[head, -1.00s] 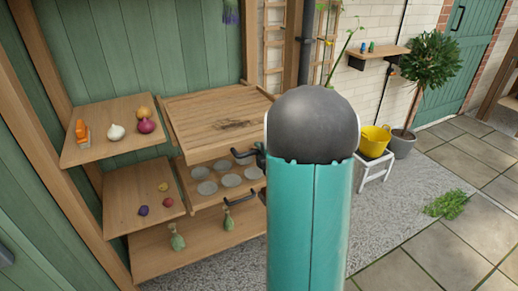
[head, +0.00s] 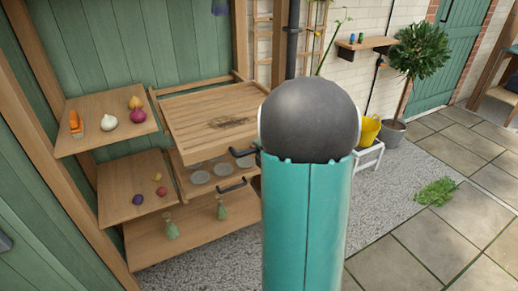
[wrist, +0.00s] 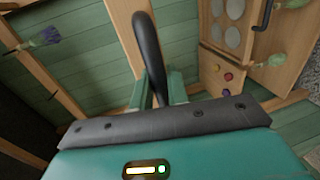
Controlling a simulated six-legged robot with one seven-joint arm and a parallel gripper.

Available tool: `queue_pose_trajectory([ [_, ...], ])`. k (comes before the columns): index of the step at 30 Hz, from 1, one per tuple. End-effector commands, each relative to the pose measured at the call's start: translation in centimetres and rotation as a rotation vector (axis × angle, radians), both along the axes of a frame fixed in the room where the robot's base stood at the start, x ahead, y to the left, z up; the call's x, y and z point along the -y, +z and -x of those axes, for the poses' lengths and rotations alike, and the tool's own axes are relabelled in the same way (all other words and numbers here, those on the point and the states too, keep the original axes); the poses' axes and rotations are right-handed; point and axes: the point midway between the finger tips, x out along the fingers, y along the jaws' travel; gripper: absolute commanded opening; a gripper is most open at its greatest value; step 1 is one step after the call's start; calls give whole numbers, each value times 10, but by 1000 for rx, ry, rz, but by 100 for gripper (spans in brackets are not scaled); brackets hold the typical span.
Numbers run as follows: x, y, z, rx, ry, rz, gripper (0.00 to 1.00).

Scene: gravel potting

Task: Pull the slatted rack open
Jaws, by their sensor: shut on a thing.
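The slatted rack (head: 212,112) is a wooden slatted tray with a dark patch. In the head view it stands partly out from its frame, over a lower tray. Its dark handle (head: 241,153) is on the front, partly hidden behind my arm. In the wrist view my gripper (wrist: 160,90) is shut on a dark curved handle (wrist: 148,45), which rises from between the jaws beside a wooden board. My gripper is mostly hidden behind my arm in the head view.
The lower tray (head: 187,186) holds grey round discs and has its own dark handle (head: 230,187). Shelves at left hold onions and small round items. A yellow bucket (head: 369,131) stands on a white stool at right.

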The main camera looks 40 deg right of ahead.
Motion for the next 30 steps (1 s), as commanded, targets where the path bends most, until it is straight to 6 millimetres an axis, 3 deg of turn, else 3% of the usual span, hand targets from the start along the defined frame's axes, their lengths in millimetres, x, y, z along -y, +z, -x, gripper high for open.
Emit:
queue_pose_trajectory([
  [8,1,0,1,0,-2,0,0],
  [9,1,0,1,0,-2,0,22],
  [11,1,0,1,0,-2,0,34],
  [30,-1,2,0,0,0,0,35],
])
